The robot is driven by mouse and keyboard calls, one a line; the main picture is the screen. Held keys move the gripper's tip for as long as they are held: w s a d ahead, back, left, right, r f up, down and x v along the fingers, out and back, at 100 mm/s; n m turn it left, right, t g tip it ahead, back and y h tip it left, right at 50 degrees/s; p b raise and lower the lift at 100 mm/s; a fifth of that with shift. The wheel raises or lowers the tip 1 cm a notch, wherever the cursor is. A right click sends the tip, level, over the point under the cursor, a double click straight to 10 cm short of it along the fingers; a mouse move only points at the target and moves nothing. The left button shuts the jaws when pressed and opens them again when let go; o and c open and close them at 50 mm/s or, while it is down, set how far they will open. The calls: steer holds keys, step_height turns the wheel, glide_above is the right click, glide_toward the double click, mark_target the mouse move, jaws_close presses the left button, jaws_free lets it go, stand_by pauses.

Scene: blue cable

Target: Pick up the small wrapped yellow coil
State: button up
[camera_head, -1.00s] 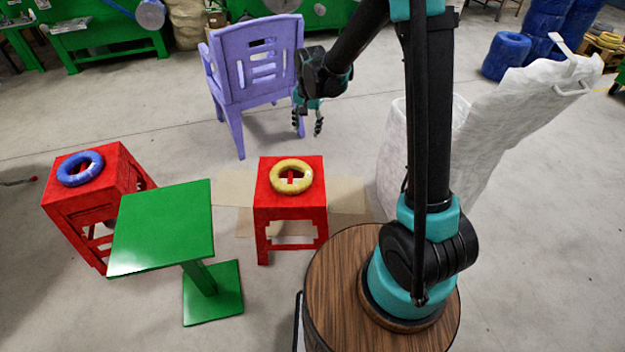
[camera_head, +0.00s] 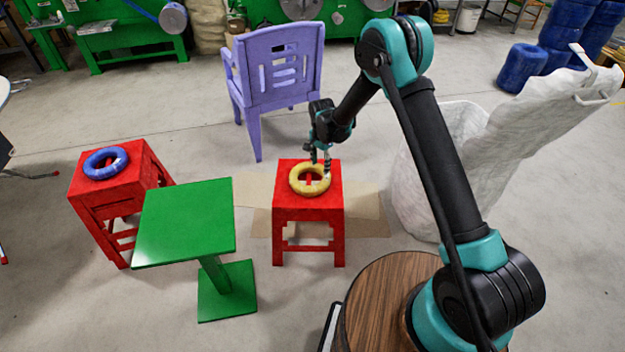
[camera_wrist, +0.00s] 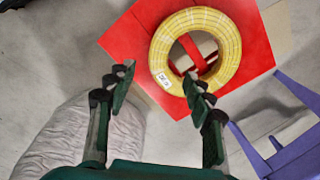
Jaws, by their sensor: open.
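The small wrapped yellow coil (camera_head: 309,180) lies flat on top of a red stool (camera_head: 308,215). In the wrist view the coil (camera_wrist: 195,50) shows a white label on its rim and the red stool top (camera_wrist: 135,45) through its hole. My gripper (camera_head: 320,158) is just above the far right part of the coil in the head view. In the wrist view my gripper (camera_wrist: 160,85) is open, its right finger overlapping the coil's lower edge and its left finger off to the side. Nothing is between the fingers' pads that I can see held. I cannot tell whether a finger touches the coil.
A green table (camera_head: 185,222) stands left of the stool. Another red stool (camera_head: 118,195) bears a blue coil (camera_head: 105,162). A purple chair (camera_head: 277,75) is behind, and a large white bag (camera_head: 500,135) stands at the right. Flat cardboard (camera_head: 365,200) lies on the floor.

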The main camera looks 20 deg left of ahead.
mark_target(320, 184)
step_height(320, 184, down, 8)
steer(key=shift+r, duration=0.1)
steer(key=shift+w+f, duration=0.2)
steer(key=shift+f, duration=2.45)
jaws_close()
